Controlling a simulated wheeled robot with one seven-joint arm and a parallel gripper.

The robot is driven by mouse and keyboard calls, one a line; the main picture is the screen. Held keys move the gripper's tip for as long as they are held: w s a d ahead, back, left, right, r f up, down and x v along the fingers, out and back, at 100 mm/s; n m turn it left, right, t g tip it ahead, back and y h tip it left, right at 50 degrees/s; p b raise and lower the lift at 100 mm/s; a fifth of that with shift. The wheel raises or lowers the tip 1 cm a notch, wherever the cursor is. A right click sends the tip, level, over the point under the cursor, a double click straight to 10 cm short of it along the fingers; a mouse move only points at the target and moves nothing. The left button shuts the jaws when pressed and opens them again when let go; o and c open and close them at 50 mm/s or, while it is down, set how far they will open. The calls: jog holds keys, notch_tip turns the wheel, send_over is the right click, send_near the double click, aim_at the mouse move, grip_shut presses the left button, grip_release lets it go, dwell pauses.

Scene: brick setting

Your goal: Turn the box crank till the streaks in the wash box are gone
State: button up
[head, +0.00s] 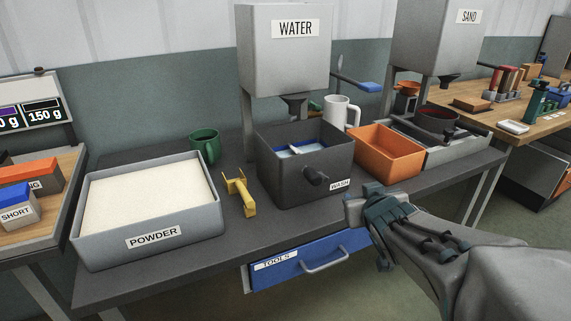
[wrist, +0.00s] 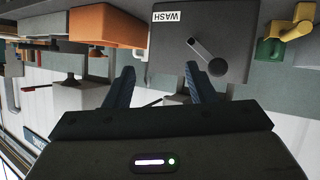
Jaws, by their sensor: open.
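The wash box (head: 270,172) is a dark grey open box labelled WASH, under the WATER hopper. Its crank (head: 315,176) sticks out of the front wall, with a dark knob. Inside, blue and pale patches and a light bar show; I cannot make out streaks clearly. My gripper (head: 355,208) is in front of and to the right of the box, apart from the crank, open and empty. In the wrist view, which is upside down, the crank (wrist: 207,52) shows beyond the open fingers (wrist: 165,85), nearer the right-hand finger.
An orange bin (head: 385,155) stands right of the box. A yellow tool (head: 240,193), green mug (head: 205,146) and powder tray (head: 150,238) are to its left. The WATER hopper (head: 285,65) hangs above. The blue TOOLS drawer (head: 305,262) is below the bench.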

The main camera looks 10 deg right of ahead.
jog(key=w+f+n+t+y+b, duration=0.2)
jog(key=t+b, duration=0.1)
jog(key=n+t+y, duration=0.1)
jog(key=n+y, duration=0.2)
jog(key=y, duration=0.3)
send_near(309, 174)
jog(key=w, duration=0.1)
jog(key=w+p, duration=0.1)
jog(key=p, duration=0.1)
jog(key=w+f+p, duration=0.1)
jog(key=shift+w+a+p, duration=0.15)
jog(key=shift+w+p, duration=0.05)
jog(key=shift+p, duration=0.2)
jog(key=b+x, duration=0.1)
jog(key=x, duration=0.7)
jog(key=shift+w+f, duration=0.15)
jog(key=shift+w, duration=0.05)
